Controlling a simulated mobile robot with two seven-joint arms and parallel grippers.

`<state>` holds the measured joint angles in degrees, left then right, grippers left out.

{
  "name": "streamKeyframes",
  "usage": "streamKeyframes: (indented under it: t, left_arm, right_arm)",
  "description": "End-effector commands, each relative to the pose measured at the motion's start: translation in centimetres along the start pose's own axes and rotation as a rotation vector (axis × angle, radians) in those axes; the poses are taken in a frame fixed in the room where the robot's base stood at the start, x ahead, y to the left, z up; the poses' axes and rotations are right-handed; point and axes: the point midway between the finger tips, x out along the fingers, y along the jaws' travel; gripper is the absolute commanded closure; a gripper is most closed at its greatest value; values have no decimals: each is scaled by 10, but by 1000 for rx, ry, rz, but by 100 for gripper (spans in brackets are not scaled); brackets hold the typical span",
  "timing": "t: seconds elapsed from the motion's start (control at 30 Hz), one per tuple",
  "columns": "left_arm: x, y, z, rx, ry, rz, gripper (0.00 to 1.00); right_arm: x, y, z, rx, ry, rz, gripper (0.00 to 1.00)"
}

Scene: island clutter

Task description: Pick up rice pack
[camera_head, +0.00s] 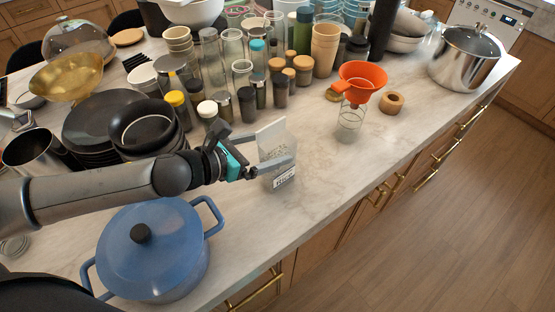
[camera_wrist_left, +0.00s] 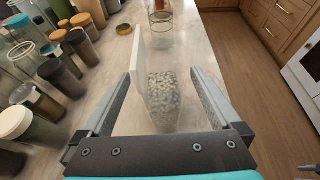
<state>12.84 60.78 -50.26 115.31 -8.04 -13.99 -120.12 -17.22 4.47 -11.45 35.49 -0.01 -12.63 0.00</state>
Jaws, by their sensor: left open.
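The rice pack (camera_head: 275,142) is a clear, upright pouch with a white back or label, standing on the marble counter. It also shows in the left wrist view (camera_wrist_left: 163,98), with pale grains in its lower part. My left gripper (camera_head: 283,166) is open around the pack, one finger on either side of it. In the left wrist view my left gripper (camera_wrist_left: 166,90) shows gaps between the fingers and the pack; I cannot tell whether either finger touches it. My right gripper is not in view.
A blue pot (camera_head: 155,250) stands below my left arm. Several jars and bottles crowd the counter behind the pack. An orange funnel (camera_head: 361,80) sits on a glass jar to the right. The counter (camera_head: 330,180) right of the pack is clear to its edge.

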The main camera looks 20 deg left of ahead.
Motion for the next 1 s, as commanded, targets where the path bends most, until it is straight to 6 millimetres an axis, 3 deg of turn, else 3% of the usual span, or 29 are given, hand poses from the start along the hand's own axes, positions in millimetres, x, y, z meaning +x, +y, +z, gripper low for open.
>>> streamKeyframes:
  t: [0.23,0.57,1.0]
  left_arm:
    - [28,-1,-2,1,-2,1,3]
    - [32,-2,-3,0,1,0,4]
    - [31,-2,-3,0,0,0,53]
  right_arm:
    - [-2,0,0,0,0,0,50]
    - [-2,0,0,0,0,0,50]
    - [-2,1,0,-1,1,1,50]
